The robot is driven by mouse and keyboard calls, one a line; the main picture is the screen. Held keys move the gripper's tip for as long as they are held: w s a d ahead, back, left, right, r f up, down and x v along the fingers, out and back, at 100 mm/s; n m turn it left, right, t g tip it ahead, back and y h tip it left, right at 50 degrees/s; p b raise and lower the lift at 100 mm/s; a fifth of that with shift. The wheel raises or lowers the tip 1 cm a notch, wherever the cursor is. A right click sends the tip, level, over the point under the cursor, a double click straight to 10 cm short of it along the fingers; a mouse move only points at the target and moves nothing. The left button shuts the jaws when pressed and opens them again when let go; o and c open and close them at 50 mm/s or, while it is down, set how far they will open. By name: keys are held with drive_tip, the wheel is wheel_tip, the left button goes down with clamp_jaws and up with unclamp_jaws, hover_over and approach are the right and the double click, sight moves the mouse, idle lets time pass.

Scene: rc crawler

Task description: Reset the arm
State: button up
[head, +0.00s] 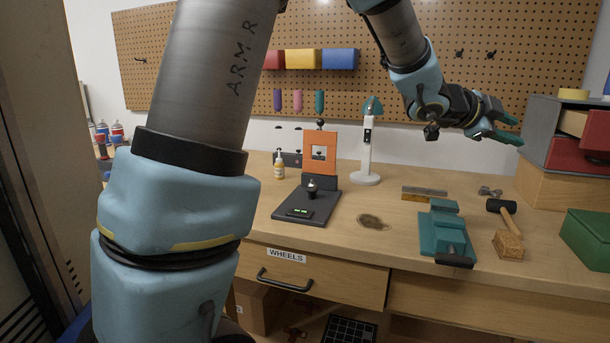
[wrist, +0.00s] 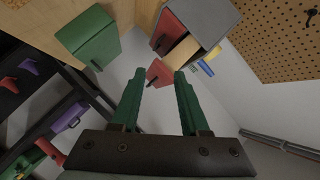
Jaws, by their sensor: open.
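My gripper (head: 505,130) is raised above the right part of the workbench in the head view, with its green fingers pointing right toward the drawer cabinet. In the wrist view the two green fingers of my gripper (wrist: 157,92) stand apart with nothing between them. It is open and empty, clear of the bench top. My arm spans the head view and hides part of the left side of the bench.
The workbench (head: 400,262) holds a black-and-orange stand (head: 320,155), a white lamp (head: 366,150), a teal vise (head: 443,235), a mallet (head: 504,212) and a green box (head: 588,238). A grey-and-red drawer cabinet (head: 545,125) stands right of my gripper. The pegboard (head: 440,40) is behind.

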drive_tip(key=w+a+f+n+t+y, duration=0.2)
drive_tip(key=w+a+f+n+y, duration=0.15)
drive_tip(key=a, duration=0.65)
drive_tip(key=w+a+f+n+t+y, duration=0.1)
drive_tip(key=w+a+f+n+y, duration=0.3)
drive_tip(key=a, duration=0.5)
drive_tip(key=w+a+f+n+t+y, duration=0.2)
drive_tip(key=w+a+f+n, duration=0.3)
drive_tip(key=a, duration=0.5)
drive_tip(key=s+a+f+n+g+y, duration=0.2)
drive_tip(key=s+a+f+n+g, duration=0.1)
drive_tip(key=s+a+n, duration=0.3)
drive_tip(key=s+a+f+n+g+y, duration=0.2)
drive_tip(key=s+a+f+n, duration=0.4)
drive_tip(key=s+a, duration=0.5)
drive_tip(key=a+g, duration=0.1)
drive_tip(key=a, duration=0.2)
drive_tip(key=shift+s+a+f+g+p, duration=0.15)
drive_tip(key=shift+s+a+g+p, duration=0.15)
drive_tip(key=shift+p, duration=0.1)
drive_tip(key=shift+y, duration=0.25)
